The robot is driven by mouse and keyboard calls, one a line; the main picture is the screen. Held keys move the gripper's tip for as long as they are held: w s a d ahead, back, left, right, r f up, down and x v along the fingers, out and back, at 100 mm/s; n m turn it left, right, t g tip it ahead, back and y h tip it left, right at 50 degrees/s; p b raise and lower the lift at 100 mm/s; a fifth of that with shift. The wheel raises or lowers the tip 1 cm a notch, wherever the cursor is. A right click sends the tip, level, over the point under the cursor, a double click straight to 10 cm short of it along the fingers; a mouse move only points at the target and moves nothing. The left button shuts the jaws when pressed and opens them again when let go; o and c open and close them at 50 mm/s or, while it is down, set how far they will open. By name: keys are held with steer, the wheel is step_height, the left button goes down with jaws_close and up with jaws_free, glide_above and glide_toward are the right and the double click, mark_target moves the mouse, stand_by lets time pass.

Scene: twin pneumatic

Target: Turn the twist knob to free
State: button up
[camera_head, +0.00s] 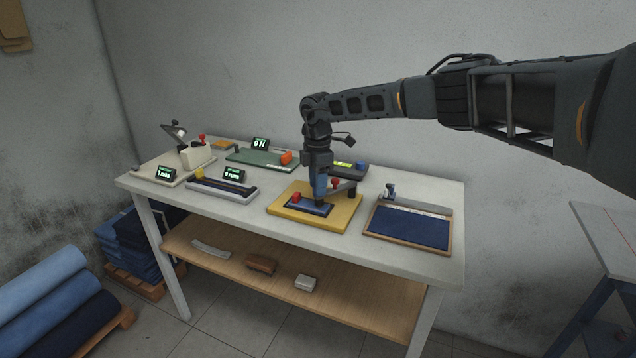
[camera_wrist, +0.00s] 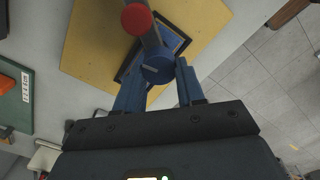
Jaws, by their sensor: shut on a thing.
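A yellow board (camera_head: 340,215) lies on the table with a dark framed pad (camera_head: 308,208) on it. In the wrist view, a round blue knob (camera_wrist: 157,68) with a pale line on its top is over this pad. A grey bar with a red ball (camera_wrist: 137,18) runs over the board to the knob. My gripper (camera_head: 320,198) points down over the board, and in the wrist view its two blue fingers (camera_wrist: 160,82) are shut on the blue knob, one on each side. In the head view my gripper hides the knob. I cannot read any free mark.
A blue pad in a wooden frame (camera_head: 408,228) lies to the right. A green unit (camera_head: 262,157), a dark unit (camera_head: 347,171) and a grey unit (camera_head: 222,190) with a display stand behind and left. Bare table lies in front.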

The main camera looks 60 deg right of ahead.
steer(key=shift+m, duration=0.5)
steer(key=o, duration=1)
steer(key=shift+o, duration=0.2)
step_height(320, 180, up, 8)
steer(key=shift+f+b, duration=0.1)
steer(key=shift+b, duration=0.65)
